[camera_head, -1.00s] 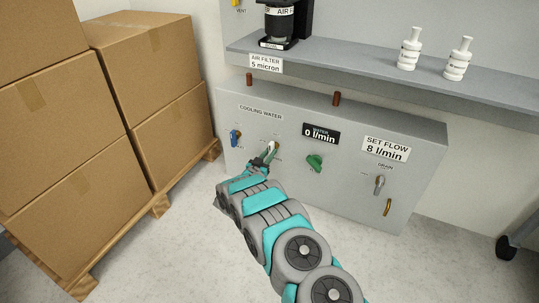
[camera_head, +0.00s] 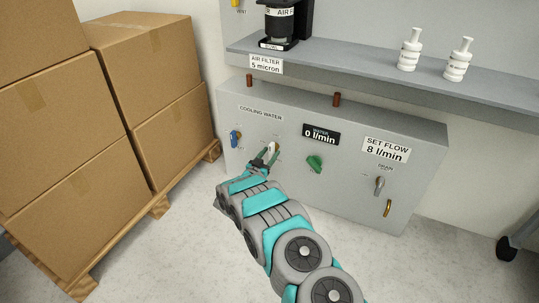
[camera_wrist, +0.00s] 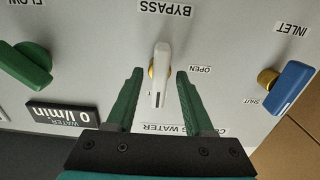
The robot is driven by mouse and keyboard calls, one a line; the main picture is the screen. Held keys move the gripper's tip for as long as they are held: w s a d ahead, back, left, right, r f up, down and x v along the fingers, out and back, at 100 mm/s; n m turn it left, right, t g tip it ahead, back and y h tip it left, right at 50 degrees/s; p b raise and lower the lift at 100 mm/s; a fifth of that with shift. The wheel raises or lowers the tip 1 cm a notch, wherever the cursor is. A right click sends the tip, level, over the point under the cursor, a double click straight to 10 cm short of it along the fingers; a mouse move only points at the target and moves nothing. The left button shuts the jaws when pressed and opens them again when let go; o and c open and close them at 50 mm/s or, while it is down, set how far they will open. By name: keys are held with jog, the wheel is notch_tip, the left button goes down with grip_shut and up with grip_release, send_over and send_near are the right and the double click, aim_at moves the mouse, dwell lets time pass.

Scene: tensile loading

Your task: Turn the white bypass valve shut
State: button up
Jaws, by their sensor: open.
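The white bypass valve handle (camera_wrist: 160,75) sits on a brass stem in the middle of the wrist view. It points down that picture, its lower end beside a small label that it partly hides. An OPEN label is to its right. The handle also shows on the grey panel in the head view (camera_head: 271,148). My gripper (camera_wrist: 159,76) is open, one green finger on each side of the handle, with visible gaps in the wrist picture. Whether the fingertips reach its depth is hard to tell. In the head view my gripper (camera_head: 265,156) is at the valve.
The blue inlet valve (camera_wrist: 292,88) and the green flow valve (camera_wrist: 25,66) flank the bypass. A water display (camera_head: 320,134) reads 0 l/min; a sign (camera_head: 386,149) says set flow 8 l/min. A drain valve (camera_head: 379,186) is further right. Stacked boxes (camera_head: 150,90) stand left.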

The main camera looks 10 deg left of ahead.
jog(key=shift+s, duration=0.1)
jog(key=v, duration=0.7)
jog(key=shift+s+a, duration=0.15)
jog(key=shift+s, duration=0.15)
